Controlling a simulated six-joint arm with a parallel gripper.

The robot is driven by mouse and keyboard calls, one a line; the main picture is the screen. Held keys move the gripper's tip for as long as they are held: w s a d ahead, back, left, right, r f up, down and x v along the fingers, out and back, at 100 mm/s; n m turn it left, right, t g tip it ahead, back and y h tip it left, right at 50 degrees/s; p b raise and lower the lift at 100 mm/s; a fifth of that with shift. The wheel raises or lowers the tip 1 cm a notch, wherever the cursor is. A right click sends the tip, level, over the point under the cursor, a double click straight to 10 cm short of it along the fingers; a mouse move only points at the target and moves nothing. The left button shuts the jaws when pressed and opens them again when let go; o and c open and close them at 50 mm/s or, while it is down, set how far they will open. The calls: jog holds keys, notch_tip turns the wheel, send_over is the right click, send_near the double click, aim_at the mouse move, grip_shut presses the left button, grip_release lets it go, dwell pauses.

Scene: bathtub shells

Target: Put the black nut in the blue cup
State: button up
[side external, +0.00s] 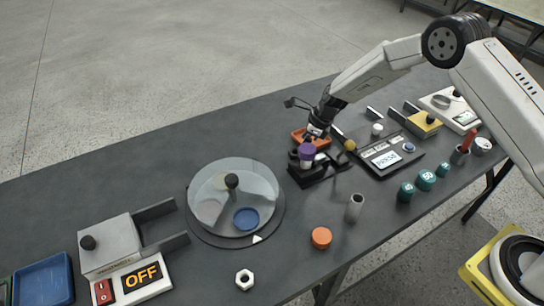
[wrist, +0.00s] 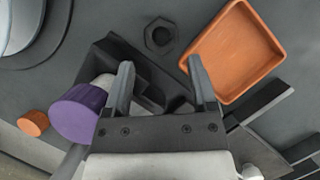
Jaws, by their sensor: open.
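The black nut (wrist: 159,35) lies flat on the dark table in the wrist view, left of a square orange tray. I cannot make it out in the side view. My gripper (wrist: 160,68) is open and empty, its fingers pointing toward the nut, which lies just beyond and between the tips. In the side view my gripper (side external: 315,137) is low beside the orange tray. A round blue dish (side external: 246,219), possibly the blue cup, sits on a round turntable under what looks like a clear cover.
The orange tray (wrist: 235,50) is close to the right finger. A purple-capped object (wrist: 75,112) on a black stand is close to the left finger. A white nut (side external: 244,280) lies near the front edge. The turntable (side external: 212,232) is left of my gripper.

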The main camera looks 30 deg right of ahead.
aim_at(296, 152)
jog(key=shift+w+a+f, duration=0.1)
jog(key=shift+f, duration=0.15)
jog(key=shift+x, duration=2.5)
grip_shut()
jog(key=shift+w+r, duration=0.1)
jog(key=shift+r, duration=0.1)
notch_tip(296, 152, up, 10)
jog(key=shift+f, duration=0.1)
